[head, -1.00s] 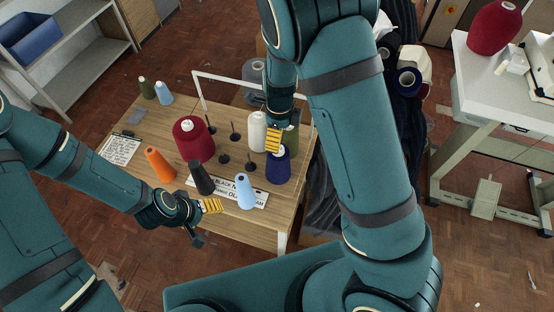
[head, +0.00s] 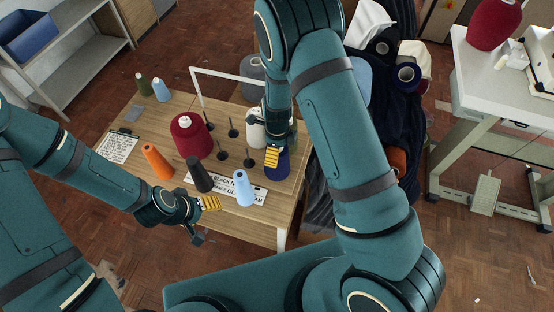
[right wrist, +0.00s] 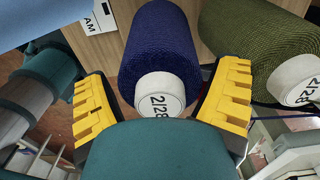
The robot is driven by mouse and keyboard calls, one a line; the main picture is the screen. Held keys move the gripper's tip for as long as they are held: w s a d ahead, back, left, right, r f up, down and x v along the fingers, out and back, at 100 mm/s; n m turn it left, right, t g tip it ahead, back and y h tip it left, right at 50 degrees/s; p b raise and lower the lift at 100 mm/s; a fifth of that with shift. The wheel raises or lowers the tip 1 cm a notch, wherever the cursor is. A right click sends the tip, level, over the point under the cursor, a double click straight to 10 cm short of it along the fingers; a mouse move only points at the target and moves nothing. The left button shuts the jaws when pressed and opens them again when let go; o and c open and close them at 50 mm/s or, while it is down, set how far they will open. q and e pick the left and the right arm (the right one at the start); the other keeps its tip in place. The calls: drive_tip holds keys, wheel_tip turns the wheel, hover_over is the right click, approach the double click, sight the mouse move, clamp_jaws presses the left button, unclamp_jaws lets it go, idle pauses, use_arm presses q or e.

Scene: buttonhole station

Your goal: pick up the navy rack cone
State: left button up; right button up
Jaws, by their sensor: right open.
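The navy cone (head: 278,166) stands at the right end of the wooden table, behind the light blue cone. In the right wrist view the navy cone (right wrist: 160,50) lies between the two yellow finger pads, its white top marked "2/28" facing the camera. My right gripper (head: 272,157) is open above and around the top of the navy cone; I cannot tell whether a pad touches it. My left gripper (head: 210,203) is at the front of the table near the black cone (head: 198,175), apart from the navy cone; its finger opening is not clear.
An olive cone (right wrist: 262,45) stands close beside the navy cone. A white cone (head: 256,128), light blue cone (head: 244,188), orange cone (head: 157,162) and red cone (head: 190,136) share the table (head: 130,178). Several dark pegs stand in the middle. A white frame (head: 228,74) rises at the back.

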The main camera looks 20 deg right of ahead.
drive_tip(key=c, duration=1.1)
drive_tip(key=shift+o, duration=0.2)
wheel_tip(320, 180, up, 11)
drive_tip(key=shift+r+p, duration=0.2)
drive_tip(key=shift+p, duration=0.8)
drive_tip(key=shift+r+p, duration=0.35)
drive_tip(key=shift+r, duration=0.9)
